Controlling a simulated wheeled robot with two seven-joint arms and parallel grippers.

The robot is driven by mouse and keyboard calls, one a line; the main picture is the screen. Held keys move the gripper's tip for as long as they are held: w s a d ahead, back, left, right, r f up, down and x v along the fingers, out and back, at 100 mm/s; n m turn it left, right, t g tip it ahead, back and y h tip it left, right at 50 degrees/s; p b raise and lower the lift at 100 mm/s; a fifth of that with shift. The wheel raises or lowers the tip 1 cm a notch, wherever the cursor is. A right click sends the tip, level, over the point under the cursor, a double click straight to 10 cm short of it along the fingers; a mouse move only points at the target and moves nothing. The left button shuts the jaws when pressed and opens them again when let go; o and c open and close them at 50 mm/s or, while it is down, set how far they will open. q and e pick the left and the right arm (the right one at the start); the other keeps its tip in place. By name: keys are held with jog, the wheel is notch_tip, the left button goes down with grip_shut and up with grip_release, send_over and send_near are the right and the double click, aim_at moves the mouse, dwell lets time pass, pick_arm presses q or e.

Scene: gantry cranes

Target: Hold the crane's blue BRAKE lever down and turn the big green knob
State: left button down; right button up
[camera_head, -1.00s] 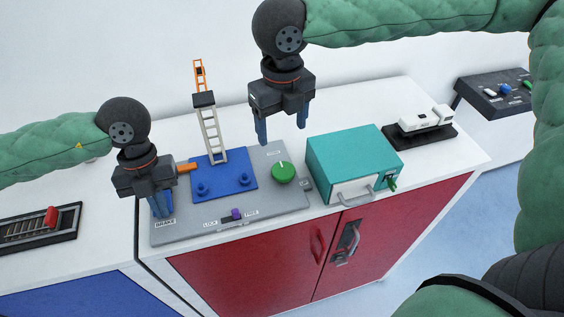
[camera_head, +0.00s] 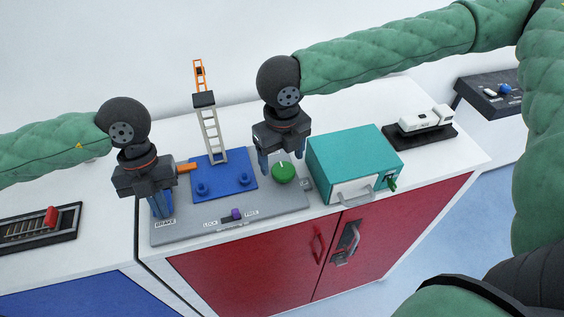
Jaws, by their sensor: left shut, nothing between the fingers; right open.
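The crane model stands on a grey panel (camera_head: 265,207), with a white and orange ladder-like mast (camera_head: 211,132) on a blue base (camera_head: 232,186). My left gripper (camera_head: 162,212) is shut at the panel's left end, its fingertips low beside the BRAKE label (camera_head: 166,223). The blue BRAKE lever cannot be told apart from the blue fingers there. The big green knob (camera_head: 284,173) sits at the panel's right. My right gripper (camera_head: 282,160) is open, pointing down, with its blue fingers around the knob's left and back; whether they touch it I cannot tell.
A purple slider (camera_head: 236,214) sits between LOCK and FREE labels at the panel's front. A teal box (camera_head: 355,158) with a handle stands close right of the knob. A white model on a black base (camera_head: 420,133) is farther right. A red-lever track (camera_head: 45,225) lies left.

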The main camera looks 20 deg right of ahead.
aim_at(283, 172)
jog(key=shift+f, duration=1.25)
jog(key=c, duration=1)
